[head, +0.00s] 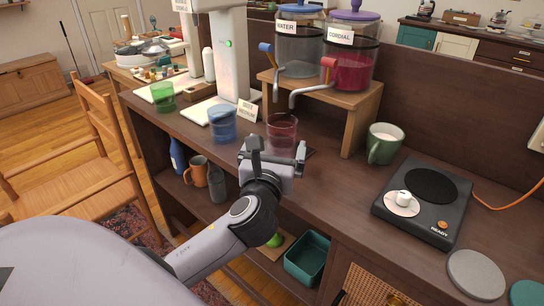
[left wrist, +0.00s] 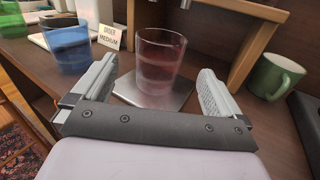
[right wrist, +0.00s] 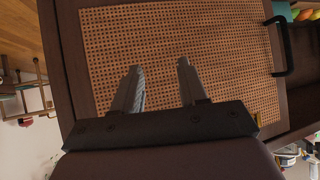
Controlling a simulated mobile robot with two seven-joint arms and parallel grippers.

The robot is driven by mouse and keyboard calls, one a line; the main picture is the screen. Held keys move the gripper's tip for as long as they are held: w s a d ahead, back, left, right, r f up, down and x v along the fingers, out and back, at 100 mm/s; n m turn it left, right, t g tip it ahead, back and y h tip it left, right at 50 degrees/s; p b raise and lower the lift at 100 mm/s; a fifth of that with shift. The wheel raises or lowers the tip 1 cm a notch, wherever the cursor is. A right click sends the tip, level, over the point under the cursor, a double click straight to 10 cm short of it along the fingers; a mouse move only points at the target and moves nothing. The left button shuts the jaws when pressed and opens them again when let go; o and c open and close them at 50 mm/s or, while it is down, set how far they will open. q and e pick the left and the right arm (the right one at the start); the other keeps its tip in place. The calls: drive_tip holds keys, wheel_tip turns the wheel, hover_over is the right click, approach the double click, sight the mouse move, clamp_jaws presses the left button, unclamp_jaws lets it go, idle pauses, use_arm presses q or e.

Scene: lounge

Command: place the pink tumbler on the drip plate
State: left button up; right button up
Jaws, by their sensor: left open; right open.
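The pink tumbler (head: 283,128) is a clear pinkish glass standing upright under the cordial dispenser's tap. In the left wrist view the tumbler (left wrist: 160,62) stands on the square metal drip plate (left wrist: 181,94), whose edges show around its base. My left gripper (left wrist: 157,90) is open, with the tumbler beyond and between its fingertips; the fingers do not appear to touch it. In the head view my left gripper (head: 274,152) hides part of the plate. My right gripper (right wrist: 158,72) is open and empty, facing a woven cabinet panel (right wrist: 180,40).
A blue tumbler (head: 222,123) and a green tumbler (head: 163,97) stand to the left. The dispenser stand (head: 340,100) rises behind. A green mug (head: 384,143) and a hot plate (head: 425,222) lie to the right. A small sign (head: 247,110) reads "order medium".

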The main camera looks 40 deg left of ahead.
use_arm(q)
drive_tip(key=v, duration=0.4)
drive_tip(key=shift+s, duration=0.1)
idle(0.5)
